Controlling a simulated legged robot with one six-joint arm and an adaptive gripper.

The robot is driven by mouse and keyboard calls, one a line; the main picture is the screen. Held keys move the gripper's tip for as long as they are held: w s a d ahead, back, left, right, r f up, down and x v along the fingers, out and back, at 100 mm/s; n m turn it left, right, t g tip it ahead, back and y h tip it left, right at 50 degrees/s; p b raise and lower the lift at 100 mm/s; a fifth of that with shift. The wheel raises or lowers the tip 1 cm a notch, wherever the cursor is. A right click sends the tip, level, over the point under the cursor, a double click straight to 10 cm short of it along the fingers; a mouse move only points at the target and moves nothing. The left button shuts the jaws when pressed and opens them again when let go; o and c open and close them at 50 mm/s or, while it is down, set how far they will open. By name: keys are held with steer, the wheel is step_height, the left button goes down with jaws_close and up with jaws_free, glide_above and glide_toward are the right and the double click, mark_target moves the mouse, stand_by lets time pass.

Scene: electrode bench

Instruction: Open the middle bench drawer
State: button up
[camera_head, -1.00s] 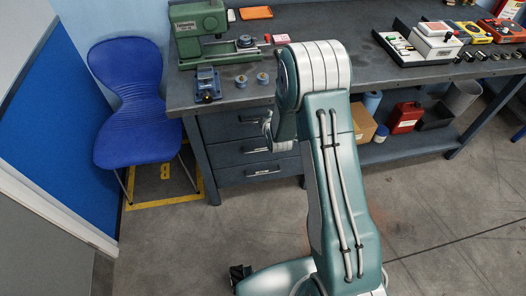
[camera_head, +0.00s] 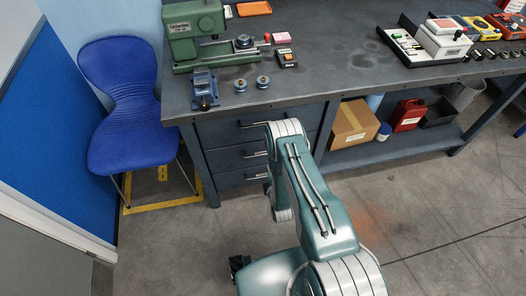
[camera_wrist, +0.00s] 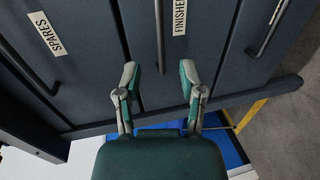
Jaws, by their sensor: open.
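The bench (camera_head: 330,75) has a stack of three drawers under its left part. The middle drawer (camera_head: 228,160) is closed, and my arm covers its right part in the head view. In the wrist view the drawers appear turned sideways. The middle drawer (camera_wrist: 200,40) has a label reading FINISHED and a dark bar handle (camera_wrist: 160,35). My gripper (camera_wrist: 159,72) is open and empty, one finger on each side of the line of that handle. Whether it touches the handle or the drawer front I cannot tell. In the head view my fingers are mostly hidden by my arm.
A drawer labelled SPARES (camera_wrist: 80,60) and its handle lie left in the wrist view; another drawer handle (camera_wrist: 265,30) lies right. A blue chair (camera_head: 122,100) stands left of the drawers. A cardboard box (camera_head: 352,124) and red can (camera_head: 408,115) sit on the lower shelf.

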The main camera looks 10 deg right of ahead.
mark_target(264, 154)
steer(key=x, duration=1)
steer(key=shift+w+f, duration=0.1)
steer(key=shift+w, duration=0.2)
jaws_close()
